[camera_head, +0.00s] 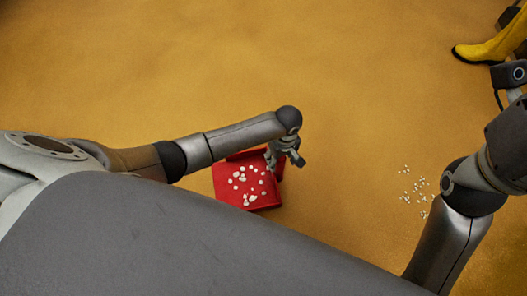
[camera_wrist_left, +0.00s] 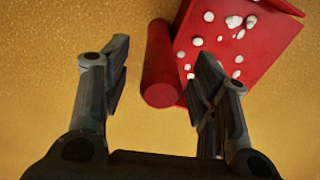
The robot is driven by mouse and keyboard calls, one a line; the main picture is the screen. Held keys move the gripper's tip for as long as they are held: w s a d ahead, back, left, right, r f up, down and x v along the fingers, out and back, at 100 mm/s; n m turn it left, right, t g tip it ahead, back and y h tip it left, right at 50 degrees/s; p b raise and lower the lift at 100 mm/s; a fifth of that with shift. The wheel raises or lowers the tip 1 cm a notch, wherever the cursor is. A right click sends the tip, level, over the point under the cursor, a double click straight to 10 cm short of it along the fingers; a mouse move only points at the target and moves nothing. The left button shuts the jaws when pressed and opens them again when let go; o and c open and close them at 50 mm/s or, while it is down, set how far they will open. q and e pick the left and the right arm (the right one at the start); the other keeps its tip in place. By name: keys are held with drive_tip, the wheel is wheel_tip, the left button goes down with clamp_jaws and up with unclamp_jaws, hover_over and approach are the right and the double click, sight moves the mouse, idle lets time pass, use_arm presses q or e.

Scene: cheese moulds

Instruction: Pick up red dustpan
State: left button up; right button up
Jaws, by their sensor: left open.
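The red dustpan (camera_head: 228,194) lies on the floor in the middle of the head view, with several white bits on its pan. Its round red handle (camera_wrist_left: 159,65) shows in the left wrist view, with the pan (camera_wrist_left: 262,50) to its right. My left gripper (camera_head: 290,160) is at the dustpan's right side in the head view. In the left wrist view the left gripper (camera_wrist_left: 160,62) is open, and the handle lies between the lines of its two fingers, nearer the right finger. I cannot tell whether a finger touches it. The right gripper's fingers do not show.
Several white bits (camera_head: 415,186) lie scattered on the yellow-brown floor to the right, near my right arm. A yellow boot (camera_head: 492,48) is at the top right. The floor (camera_head: 200,60) behind the dustpan is clear.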

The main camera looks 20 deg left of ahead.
use_arm(q)
drive_tip(key=shift+f, duration=0.1)
clamp_jaws()
idle(0.4)
